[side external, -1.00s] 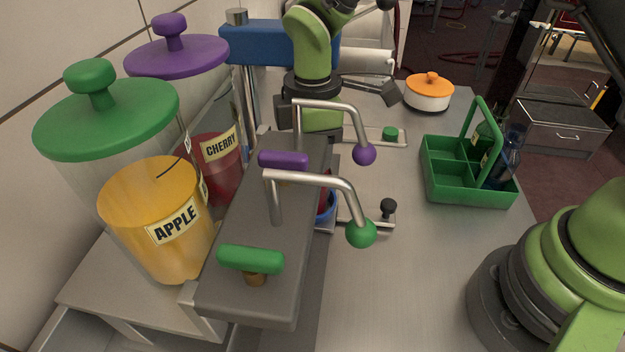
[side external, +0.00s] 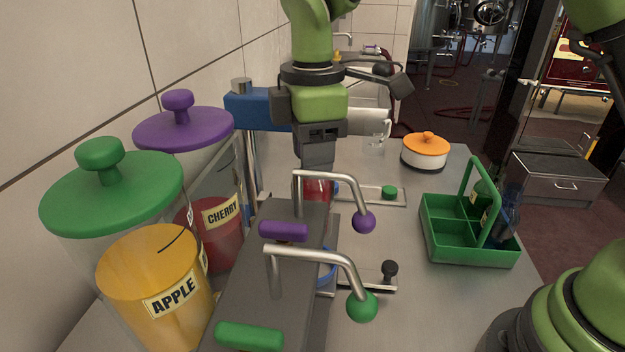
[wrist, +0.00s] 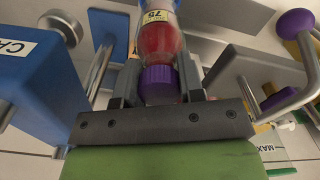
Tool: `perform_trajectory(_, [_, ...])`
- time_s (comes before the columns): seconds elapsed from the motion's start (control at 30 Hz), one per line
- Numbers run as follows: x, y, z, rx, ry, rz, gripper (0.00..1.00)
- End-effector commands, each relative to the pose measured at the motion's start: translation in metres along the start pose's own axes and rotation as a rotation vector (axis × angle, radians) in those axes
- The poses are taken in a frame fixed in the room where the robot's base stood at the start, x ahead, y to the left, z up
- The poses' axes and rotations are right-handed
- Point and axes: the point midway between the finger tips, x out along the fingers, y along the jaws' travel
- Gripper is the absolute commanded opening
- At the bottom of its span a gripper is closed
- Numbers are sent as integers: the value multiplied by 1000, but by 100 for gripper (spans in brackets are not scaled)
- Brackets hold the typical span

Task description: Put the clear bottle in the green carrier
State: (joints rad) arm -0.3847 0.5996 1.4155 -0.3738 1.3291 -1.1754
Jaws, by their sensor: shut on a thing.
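My gripper (side external: 317,172) points down behind the dispenser with the purple-knobbed spout. It is shut on a clear bottle (wrist: 162,40) with red contents, a purple cap (wrist: 158,82) and a label reading 75. In the wrist view the bottle sits between the two fingers of my gripper (wrist: 160,80). In the side view a red part of the bottle (side external: 315,190) shows just below the fingers; its lower part is hidden by the spout and dispenser. The green carrier (side external: 470,258) stands at the right of the counter. A green bottle and a dark blue bottle (side external: 508,218) stand in its right side; its left compartments look empty.
Apple (side external: 172,290) and cherry (side external: 218,212) jars stand at the left. Metal spouts with a purple knob (side external: 364,222) and a green knob (side external: 362,305) jut over the counter. An orange-lidded pot (side external: 425,152) stands at the back. The counter before the carrier is clear.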

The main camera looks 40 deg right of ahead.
Motion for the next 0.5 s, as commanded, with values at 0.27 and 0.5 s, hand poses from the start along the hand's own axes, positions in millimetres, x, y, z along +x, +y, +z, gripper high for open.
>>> perform_trajectory(0.27, [-30,0,0,1,3,3,0])
perform_trajectory(0.5, [-49,0,0,1,3,4,0])
